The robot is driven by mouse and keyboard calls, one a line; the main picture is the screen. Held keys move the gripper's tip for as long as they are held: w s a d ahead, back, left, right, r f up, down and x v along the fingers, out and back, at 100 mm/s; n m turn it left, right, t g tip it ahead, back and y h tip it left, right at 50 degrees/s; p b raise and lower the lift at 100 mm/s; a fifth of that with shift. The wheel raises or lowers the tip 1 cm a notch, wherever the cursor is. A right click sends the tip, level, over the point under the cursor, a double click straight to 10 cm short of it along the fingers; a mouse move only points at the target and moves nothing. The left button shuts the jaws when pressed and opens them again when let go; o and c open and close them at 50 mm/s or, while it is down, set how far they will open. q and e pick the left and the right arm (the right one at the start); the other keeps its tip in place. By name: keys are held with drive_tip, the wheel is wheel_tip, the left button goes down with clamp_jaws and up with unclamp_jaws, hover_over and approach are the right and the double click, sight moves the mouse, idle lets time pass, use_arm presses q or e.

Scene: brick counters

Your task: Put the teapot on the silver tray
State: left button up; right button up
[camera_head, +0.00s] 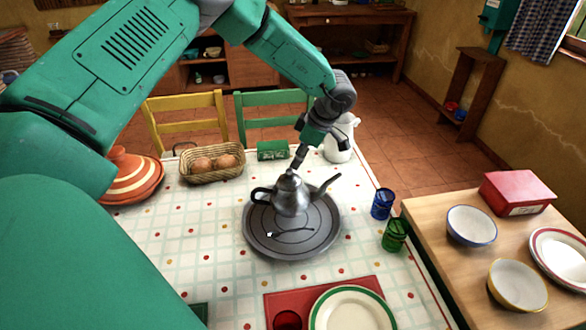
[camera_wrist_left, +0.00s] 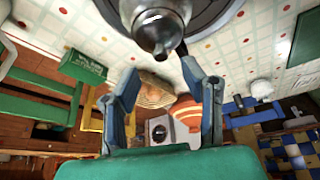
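The dark grey metal teapot (camera_head: 291,196) is upright over the back-middle part of the round silver tray (camera_head: 262,241) and appears to rest on it. Its handle is at the left and its spout at the right. My left gripper (camera_head: 299,157) is just above and behind the teapot's lid. In the left wrist view the teapot (camera_wrist_left: 162,22) is at the top, with the tray (camera_wrist_left: 219,14) beyond it. There the fingers of my left gripper (camera_wrist_left: 160,66) are wide apart with nothing clamped between them. Whether a fingertip touches the teapot is unclear. My right gripper is not in view.
A bread basket (camera_head: 212,166), an orange striped pot (camera_head: 133,177), a green box (camera_head: 271,150) and a white jug (camera_head: 340,140) stand behind the tray. Blue (camera_head: 382,204) and green (camera_head: 395,235) glasses stand at right. A plate (camera_head: 351,310) is in front.

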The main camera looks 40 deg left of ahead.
use_arm(q)
drive_tip(key=v, duration=0.6)
idle(0.5)
